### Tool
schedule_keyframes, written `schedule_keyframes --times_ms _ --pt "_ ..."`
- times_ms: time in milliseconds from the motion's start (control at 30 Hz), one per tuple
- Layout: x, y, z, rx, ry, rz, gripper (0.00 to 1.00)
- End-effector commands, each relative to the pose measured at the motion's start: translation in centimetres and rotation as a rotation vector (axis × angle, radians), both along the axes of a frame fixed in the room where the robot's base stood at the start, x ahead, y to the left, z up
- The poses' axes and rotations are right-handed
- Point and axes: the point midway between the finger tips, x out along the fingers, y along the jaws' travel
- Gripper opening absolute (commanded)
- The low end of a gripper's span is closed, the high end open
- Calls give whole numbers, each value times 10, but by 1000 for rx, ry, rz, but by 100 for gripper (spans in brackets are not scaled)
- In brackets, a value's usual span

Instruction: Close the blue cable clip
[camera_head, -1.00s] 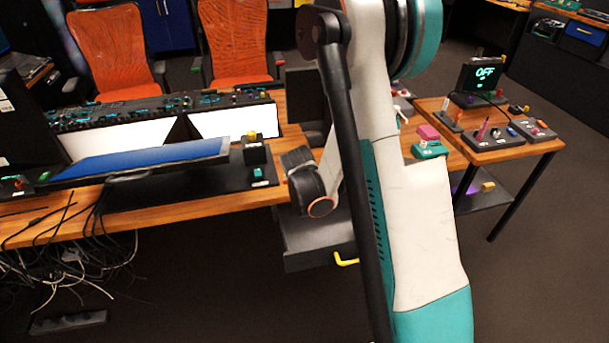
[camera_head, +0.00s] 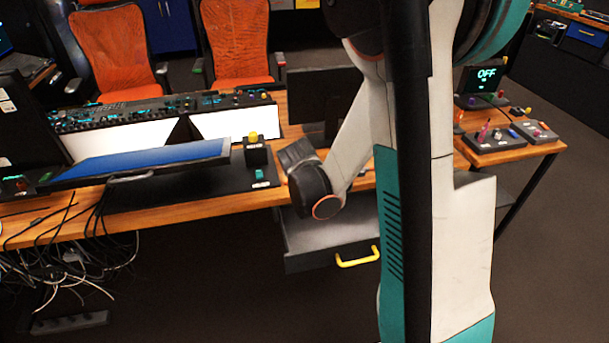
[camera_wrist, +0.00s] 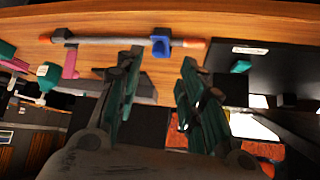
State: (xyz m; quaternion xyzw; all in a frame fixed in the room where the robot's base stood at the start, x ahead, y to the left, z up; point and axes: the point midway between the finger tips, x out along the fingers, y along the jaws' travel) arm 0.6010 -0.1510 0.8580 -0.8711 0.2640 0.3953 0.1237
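The blue cable clip (camera_wrist: 161,46) shows near the top middle of the wrist view. It sits at a grey cable or rod (camera_wrist: 105,40) with orange ends that runs along a wooden surface. Whether the clip is open or closed is too small to tell. My gripper (camera_wrist: 162,60) is open, its two dark green fingers spread wide with nothing between them. In the picture the clip lies just beyond the fingertips, between them; I cannot tell the remaining distance. In the head view the clip and my fingers are not visible, and my arm covers much of the middle.
A pink piece (camera_wrist: 70,62) and a teal piece (camera_wrist: 48,75) are left of the clip. A black panel (camera_wrist: 265,65) lies right. In the head view, an open drawer with a yellow handle (camera_head: 358,257) juts below the desk (camera_head: 190,210). A side table (camera_head: 545,149) stands at right.

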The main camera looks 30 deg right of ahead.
Motion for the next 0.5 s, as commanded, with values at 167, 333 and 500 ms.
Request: schedule_keyframes --times_ms 167,333,500 --pt "-14 9 18 0 0 1 36" --pt "-21 15 29 0 0 1 36" --pt "-25 17 33 0 1 1 36"
